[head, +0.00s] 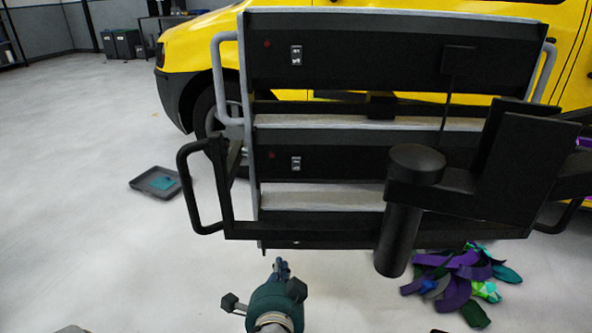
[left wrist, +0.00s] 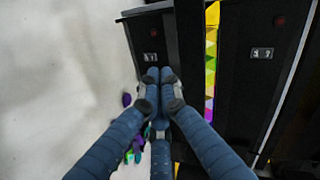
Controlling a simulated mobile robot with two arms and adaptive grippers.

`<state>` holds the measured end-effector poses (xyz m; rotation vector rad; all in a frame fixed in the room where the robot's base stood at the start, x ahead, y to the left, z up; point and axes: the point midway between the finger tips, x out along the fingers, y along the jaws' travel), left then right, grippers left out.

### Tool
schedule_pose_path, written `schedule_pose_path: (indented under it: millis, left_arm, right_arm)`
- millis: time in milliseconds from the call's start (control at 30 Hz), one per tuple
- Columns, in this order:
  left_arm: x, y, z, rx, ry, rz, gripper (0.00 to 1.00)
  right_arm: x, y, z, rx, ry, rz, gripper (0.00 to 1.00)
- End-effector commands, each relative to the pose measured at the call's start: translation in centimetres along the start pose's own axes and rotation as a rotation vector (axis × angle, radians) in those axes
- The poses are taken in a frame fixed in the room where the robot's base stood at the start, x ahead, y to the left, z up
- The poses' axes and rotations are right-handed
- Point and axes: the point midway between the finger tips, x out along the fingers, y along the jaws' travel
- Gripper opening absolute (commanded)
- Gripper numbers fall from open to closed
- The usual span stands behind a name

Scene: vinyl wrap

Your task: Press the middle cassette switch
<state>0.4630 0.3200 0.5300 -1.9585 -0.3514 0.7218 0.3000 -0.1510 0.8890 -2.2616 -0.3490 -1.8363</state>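A black rack of cassettes (head: 390,60) stands in front of the yellow van. The top panel carries a small switch (head: 296,54), and the panel below it carries another switch (head: 296,163). Both have a red dot to their left in the head view. My left gripper (head: 281,265) is below the rack. In the left wrist view its blue fingertips (left wrist: 159,74) are together with nothing between them. A switch (left wrist: 150,57) shows just beyond them and another switch (left wrist: 262,54) on the panel to the right. I cannot tell whether the fingers touch the panel. My right gripper is out of view.
A black handle (head: 196,190) sticks out at the rack's lower left. A black cylinder (head: 403,225) blocks part of the rack's right side. Coloured vinyl scraps (head: 455,280) lie on the floor at right, and a dark tray (head: 145,185) at left. The left floor is mostly clear.

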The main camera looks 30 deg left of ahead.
Motion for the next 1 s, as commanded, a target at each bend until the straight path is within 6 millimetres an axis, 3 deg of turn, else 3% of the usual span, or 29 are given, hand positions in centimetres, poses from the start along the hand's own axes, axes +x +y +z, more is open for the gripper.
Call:
schedule_pose_path:
  millis: [33, 133, 200, 300, 767, 1000]
  left_arm:
    - [0.1, -2.5, -1.5, 0.064, 0.030, -0.095, 0.00]
    - [-0.5, -7.1, -4.5, 0.202, 0.077, -0.282, 0.00]
    - [-1.2, -9.3, -6.2, 0.279, 0.097, -0.381, 0.00]
    - [-1.9, -11.0, -7.6, 0.345, 0.110, -0.464, 0.00]
    - [-2.0, -11.8, -8.2, 0.368, 0.113, -0.494, 0.00]
    - [1.1, -13.4, -8.8, 0.368, 0.113, -0.499, 0.00]
  right_arm:
    - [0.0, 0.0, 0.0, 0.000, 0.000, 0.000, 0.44]
    - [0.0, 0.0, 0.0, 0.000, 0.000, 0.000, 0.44]
    - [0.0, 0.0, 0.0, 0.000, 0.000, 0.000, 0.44]
    - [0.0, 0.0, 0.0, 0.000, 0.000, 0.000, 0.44]
    - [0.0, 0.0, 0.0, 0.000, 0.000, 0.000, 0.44]
    - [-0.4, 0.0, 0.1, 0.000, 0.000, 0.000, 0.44]
